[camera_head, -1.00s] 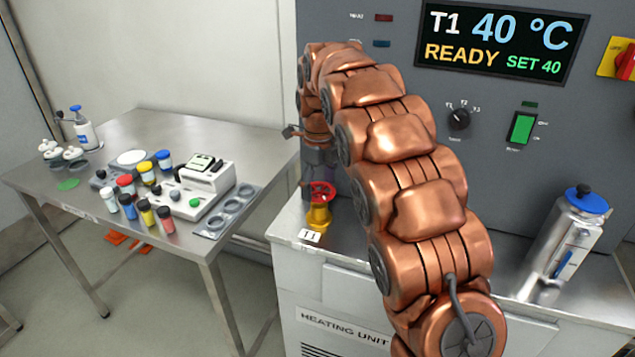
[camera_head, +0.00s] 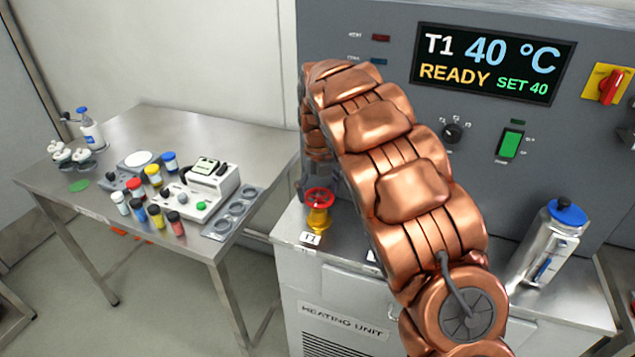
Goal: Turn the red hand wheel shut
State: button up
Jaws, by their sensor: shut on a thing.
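The red hand wheel (camera_head: 319,196) sits on a yellow valve body (camera_head: 318,218) at the front left corner of the heating unit's steel top. A small white label reading T1 (camera_head: 311,238) is in front of it. My gripper (camera_head: 309,188) shows only as a small dark grey part just above and behind the wheel, below the end of my copper arm. It is shut on the wheel, though its fingertips are mostly hidden and the contact is not clear. The wheel's spokes and rim look level. How far it has turned cannot be told.
The heating unit's grey panel (camera_head: 400,40) rises behind, its display reading T1 40 °C, READY, SET 40. A steel bottle with a blue cap (camera_head: 548,245) stands right of my arm. A steel table (camera_head: 90,185) at left holds several vials and a white device (camera_head: 205,190).

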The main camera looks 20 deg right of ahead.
jog(key=shift+m+p, duration=0.3)
jog(key=shift+p, duration=0.05)
dwell(0.3)
jog(key=o, duration=1)
